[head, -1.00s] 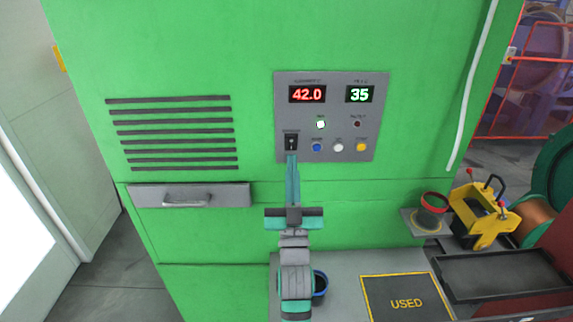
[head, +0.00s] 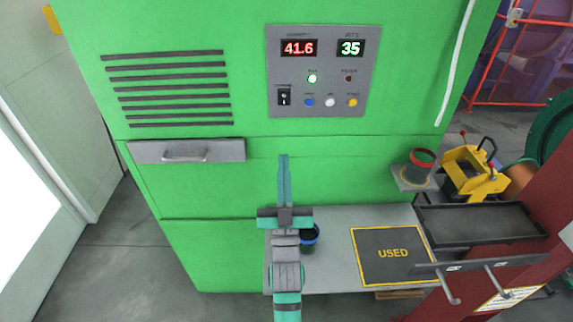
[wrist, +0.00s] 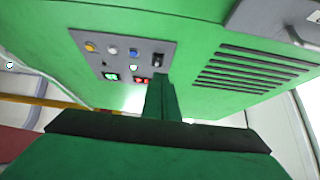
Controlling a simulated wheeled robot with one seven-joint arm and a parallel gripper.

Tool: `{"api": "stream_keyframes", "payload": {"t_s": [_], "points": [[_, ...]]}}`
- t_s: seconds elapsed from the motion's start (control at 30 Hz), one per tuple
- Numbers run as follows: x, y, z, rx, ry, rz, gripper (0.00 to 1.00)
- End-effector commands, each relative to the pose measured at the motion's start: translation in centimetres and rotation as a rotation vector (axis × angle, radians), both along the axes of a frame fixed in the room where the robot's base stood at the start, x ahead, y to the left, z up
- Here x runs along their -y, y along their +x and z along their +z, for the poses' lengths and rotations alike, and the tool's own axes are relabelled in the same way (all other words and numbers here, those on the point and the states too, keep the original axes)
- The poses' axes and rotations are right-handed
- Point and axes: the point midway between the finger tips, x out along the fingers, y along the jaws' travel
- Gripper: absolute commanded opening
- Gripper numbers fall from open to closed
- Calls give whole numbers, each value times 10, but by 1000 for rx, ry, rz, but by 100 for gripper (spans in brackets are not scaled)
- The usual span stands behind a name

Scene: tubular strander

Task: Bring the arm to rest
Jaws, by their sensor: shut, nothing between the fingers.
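My gripper (head: 284,157) is in front of the green cabinet (head: 200,240), below the grey control panel (head: 317,115). Its two teal fingers are together and empty, pointing up in the head view. In the wrist view the fingers (wrist: 162,92) reach toward the panel (wrist: 125,58), which appears upside down. The fingertips are apart from the switch.
A grey shelf (head: 330,270) with a dark USED mat (head: 393,256) and a dark blue-rimmed cup (head: 310,239) lies below. At right are a red-rimmed cup (head: 421,163), a yellow device (head: 468,175) and a black tray (head: 480,222). A drawer handle (head: 186,154) juts out at left.

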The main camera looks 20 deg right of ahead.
Motion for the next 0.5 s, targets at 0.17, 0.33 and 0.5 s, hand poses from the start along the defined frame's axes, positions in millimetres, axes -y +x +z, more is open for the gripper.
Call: {"api": "stream_keyframes", "payload": {"t_s": [0.17, 0.33, 0.5], "points": [[-1, 0, 0, 0, 0, 1, 0], [-2, -3, -7, -10, 4, 3, 0], [-19, -23, -47, -72, 32, 19, 0]]}}
